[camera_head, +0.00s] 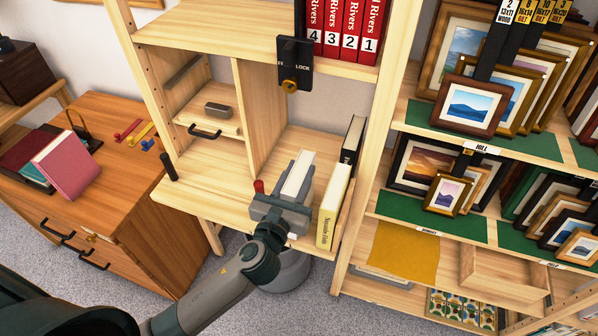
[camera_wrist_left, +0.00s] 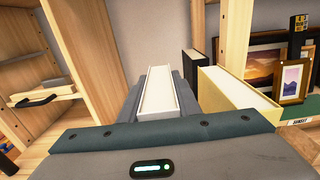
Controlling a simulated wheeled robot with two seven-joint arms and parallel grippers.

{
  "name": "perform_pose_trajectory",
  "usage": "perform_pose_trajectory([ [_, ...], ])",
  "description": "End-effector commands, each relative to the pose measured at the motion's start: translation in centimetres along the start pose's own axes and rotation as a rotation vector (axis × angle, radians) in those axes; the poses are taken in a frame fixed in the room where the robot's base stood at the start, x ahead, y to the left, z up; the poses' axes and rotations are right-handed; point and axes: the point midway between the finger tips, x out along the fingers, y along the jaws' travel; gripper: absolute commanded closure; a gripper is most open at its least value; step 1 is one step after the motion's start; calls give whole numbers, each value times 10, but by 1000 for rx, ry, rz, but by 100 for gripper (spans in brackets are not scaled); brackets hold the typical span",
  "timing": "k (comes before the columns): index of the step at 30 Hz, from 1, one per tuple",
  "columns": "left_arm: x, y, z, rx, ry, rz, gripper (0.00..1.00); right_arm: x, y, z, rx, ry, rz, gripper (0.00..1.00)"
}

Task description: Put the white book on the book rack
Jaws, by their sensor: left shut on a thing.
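My left gripper (camera_head: 287,192) is shut on the white book (camera_head: 299,173) in the lower right bay of the wooden shelf (camera_head: 255,110). In the left wrist view the book (camera_wrist_left: 157,95) stands up between the two grey fingers, its pale top edge towards me. Its lower part is hidden by the gripper, so I cannot tell whether it touches the board. A cream book (camera_head: 328,214) stands close to its right, with a gap at the top. A black book (camera_head: 352,139) stands behind the cream one. My right gripper is not in view.
A wooden divider (camera_head: 257,110) rises left of the bay. Red binders (camera_head: 345,25) and a black lock plate (camera_head: 294,64) are above. Framed prints (camera_head: 470,108) fill the shelves at right. A wooden desk (camera_head: 110,190) with a pink book (camera_head: 68,165) is at left.

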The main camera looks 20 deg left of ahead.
Motion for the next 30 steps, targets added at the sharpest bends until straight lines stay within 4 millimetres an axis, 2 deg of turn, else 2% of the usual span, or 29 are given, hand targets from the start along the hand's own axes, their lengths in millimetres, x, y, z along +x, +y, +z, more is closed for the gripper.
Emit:
perform_pose_trajectory([
  [5, 0, 0, 0, 0, -3, 0, 100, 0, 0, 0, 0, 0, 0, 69],
  [6, 0, 0, -2, 0, 0, 0, 66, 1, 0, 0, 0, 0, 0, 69],
  [8, 0, 0, -2, 0, 0, 0, 52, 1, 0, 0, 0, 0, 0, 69],
  [19, 0, 0, 0, 0, 0, 0, 52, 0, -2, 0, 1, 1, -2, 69],
  [25, 0, 0, 14, 0, -1, 0, 52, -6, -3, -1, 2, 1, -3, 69],
  [30, -26, 0, 8, 0, 1, -1, 52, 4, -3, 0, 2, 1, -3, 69],
])
